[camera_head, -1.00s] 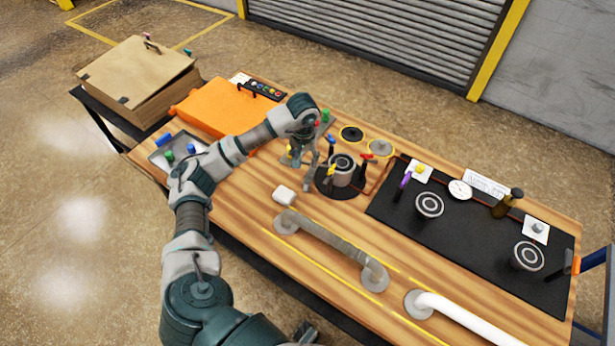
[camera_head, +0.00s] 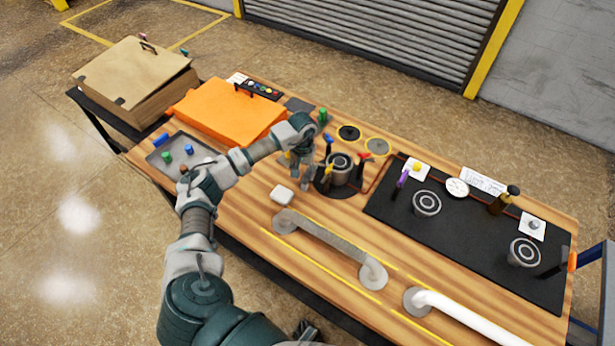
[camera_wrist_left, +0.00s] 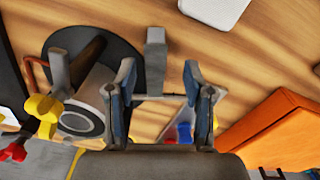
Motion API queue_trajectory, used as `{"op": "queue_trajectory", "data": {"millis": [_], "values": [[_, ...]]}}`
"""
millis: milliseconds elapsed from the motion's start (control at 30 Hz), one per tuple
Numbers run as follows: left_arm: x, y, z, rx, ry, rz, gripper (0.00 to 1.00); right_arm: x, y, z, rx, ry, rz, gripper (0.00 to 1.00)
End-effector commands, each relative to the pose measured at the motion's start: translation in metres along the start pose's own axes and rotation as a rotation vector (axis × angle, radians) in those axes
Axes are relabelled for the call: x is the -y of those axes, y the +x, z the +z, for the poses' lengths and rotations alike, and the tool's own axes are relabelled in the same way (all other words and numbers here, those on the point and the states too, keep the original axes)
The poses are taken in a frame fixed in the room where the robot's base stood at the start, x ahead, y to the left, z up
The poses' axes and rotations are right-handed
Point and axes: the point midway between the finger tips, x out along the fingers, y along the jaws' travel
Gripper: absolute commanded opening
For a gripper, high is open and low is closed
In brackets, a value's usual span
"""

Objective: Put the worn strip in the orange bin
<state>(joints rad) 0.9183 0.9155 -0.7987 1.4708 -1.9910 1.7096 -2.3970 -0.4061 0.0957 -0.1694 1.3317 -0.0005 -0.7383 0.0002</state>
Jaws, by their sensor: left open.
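The orange bin (camera_head: 226,112) is a wide, low orange box with a dark handle on top, at the table's back left. Its orange side also shows at the right of the left wrist view (camera_wrist_left: 272,135). My left gripper (camera_head: 304,182) is over the table, right of the bin and beside a grey cylinder (camera_head: 341,168) on a dark round base. In the left wrist view its fingers (camera_wrist_left: 163,95) are apart. A grey upright piece (camera_wrist_left: 155,60) shows between and beyond them; I cannot tell if it is the worn strip. My right gripper is not in view.
A grey tray (camera_head: 205,152) with small coloured pegs is at the left. A white block (camera_head: 282,195) and a grey curved bar (camera_head: 325,245) are in front of the gripper. A black mat (camera_head: 465,235) with fixtures fills the right. A cardboard-coloured box (camera_head: 130,75) stands behind left.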

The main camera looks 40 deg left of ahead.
Motion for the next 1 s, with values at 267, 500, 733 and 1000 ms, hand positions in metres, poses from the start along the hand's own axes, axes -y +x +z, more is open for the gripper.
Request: {"op": "queue_trajectory", "data": {"millis": [267,500,733,1000], "values": [[-0.005,0.041,0.003,0.003,0.000,0.001,0.52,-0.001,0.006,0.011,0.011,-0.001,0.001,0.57],[-0.005,0.045,0.002,0.000,0.000,0.000,0.52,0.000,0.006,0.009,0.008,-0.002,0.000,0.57],[-0.005,0.045,0.002,0.000,0.000,0.000,0.07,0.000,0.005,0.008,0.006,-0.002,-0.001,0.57],[-0.005,0.045,0.002,0.000,0.000,0.000,0.00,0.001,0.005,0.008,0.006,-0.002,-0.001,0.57]]}}
